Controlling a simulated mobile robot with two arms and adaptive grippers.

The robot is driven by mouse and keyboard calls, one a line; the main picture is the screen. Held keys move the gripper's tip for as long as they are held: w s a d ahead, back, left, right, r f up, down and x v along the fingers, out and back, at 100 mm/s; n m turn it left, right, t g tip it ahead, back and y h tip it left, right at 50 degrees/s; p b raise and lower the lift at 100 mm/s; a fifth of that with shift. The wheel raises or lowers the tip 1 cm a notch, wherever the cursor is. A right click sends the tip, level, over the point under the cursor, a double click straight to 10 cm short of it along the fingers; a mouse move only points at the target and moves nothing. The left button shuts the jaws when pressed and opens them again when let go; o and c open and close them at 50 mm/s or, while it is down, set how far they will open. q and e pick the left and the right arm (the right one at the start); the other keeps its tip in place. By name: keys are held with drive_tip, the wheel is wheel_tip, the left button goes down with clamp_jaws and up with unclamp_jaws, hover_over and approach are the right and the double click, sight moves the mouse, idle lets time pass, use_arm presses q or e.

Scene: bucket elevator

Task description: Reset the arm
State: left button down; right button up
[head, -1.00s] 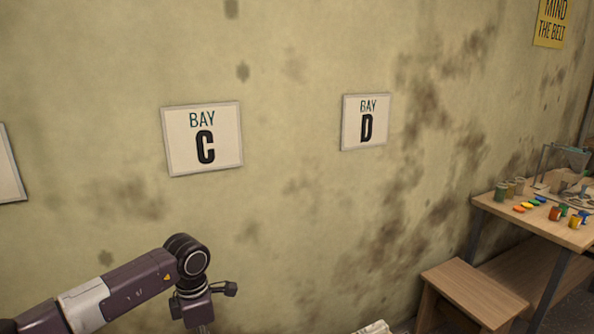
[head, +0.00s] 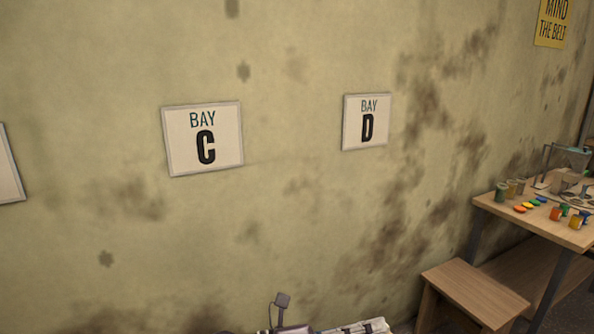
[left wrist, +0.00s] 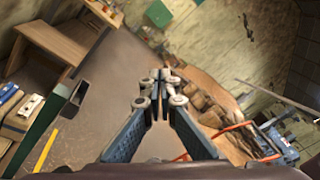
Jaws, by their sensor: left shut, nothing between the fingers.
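My left gripper (left wrist: 163,82) points out over the floor in the left wrist view. Its two blue-sided fingers meet at the tips, and nothing is between them. My right gripper is in neither view.
A mottled wall carries the Bay C sign (head: 203,138) and Bay D sign (head: 366,121). At right stand a wooden bench (head: 474,293) and a table (head: 560,230) with small coloured items. The left wrist view shows brown sacks (left wrist: 205,105) and open floor (left wrist: 110,75).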

use_arm(q)
drive_tip(key=w+a+r+n+t, duration=0.3)
drive_tip(key=a+r+n+t, duration=0.25)
drive_tip(key=n+t, duration=0.35)
drive_tip(key=w+a+f+n+t+y, duration=0.1)
drive_tip(key=w+a+n+t+y, duration=0.35)
drive_tip(key=a+n+y, duration=0.55)
drive_tip(key=s+a+f+n+g+y, duration=0.2)
drive_tip(key=s+a+f+n+y, duration=0.15)
drive_tip(key=a+f+n, duration=0.45)
drive_tip(key=s+a+f+n+g+y, duration=0.2)
drive_tip(key=s+a+f+n+y, duration=0.15)
drive_tip(key=a+f+n, duration=0.5)
drive_tip(key=s+a+f+n+g, duration=0.15)
drive_tip(key=s+f+g, duration=0.45)
drive_tip(key=s, duration=0.6)
drive_tip(key=s+f+n+g, duration=0.35)
drive_tip(key=s+f, duration=0.45)
drive_tip(key=s, duration=0.4)
wheel_tip(320, 180, down, 29)
drive_tip(key=s+m+g+b, duration=0.1)
drive_tip(key=s+g+b, duration=0.1)
drive_tip(key=s+a+f+g+b, duration=0.1)
drive_tip(key=s+a+f, duration=0.2)
drive_tip(key=s+f, duration=1.4)
drive_tip(key=shift+a+f+y+b, duration=0.15)
drive_tip(key=shift+f+y+b, duration=0.2)
drive_tip(key=shift+y+b, duration=0.05)
